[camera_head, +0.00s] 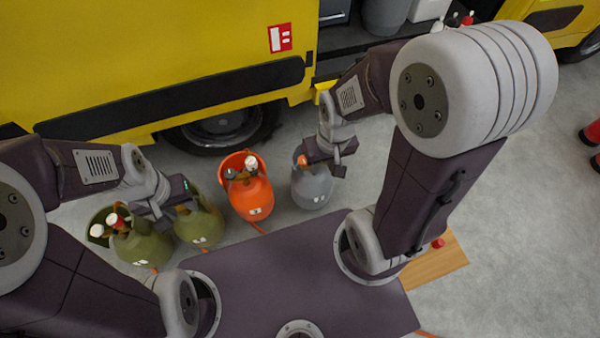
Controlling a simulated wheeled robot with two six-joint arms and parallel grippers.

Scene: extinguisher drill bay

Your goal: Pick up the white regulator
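A white knob-like part, which may be the white regulator (251,162), sits on top of the orange cylinder (255,200) in the middle. A second white part (112,219) shows at the top of the left green cylinder (143,243); I cannot tell which one is the regulator. My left gripper (172,208) is over the right green cylinder (200,226). My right gripper (327,163) is above the grey cylinder (312,192) and hides part of its top. The fingers of both are too small and partly hidden to tell their opening.
A yellow vehicle (150,60) with a dark wheel (222,125) stands behind the cylinders. A wooden board (440,262) with a small red item (438,243) lies at right. Red objects (592,133) are at the far right edge.

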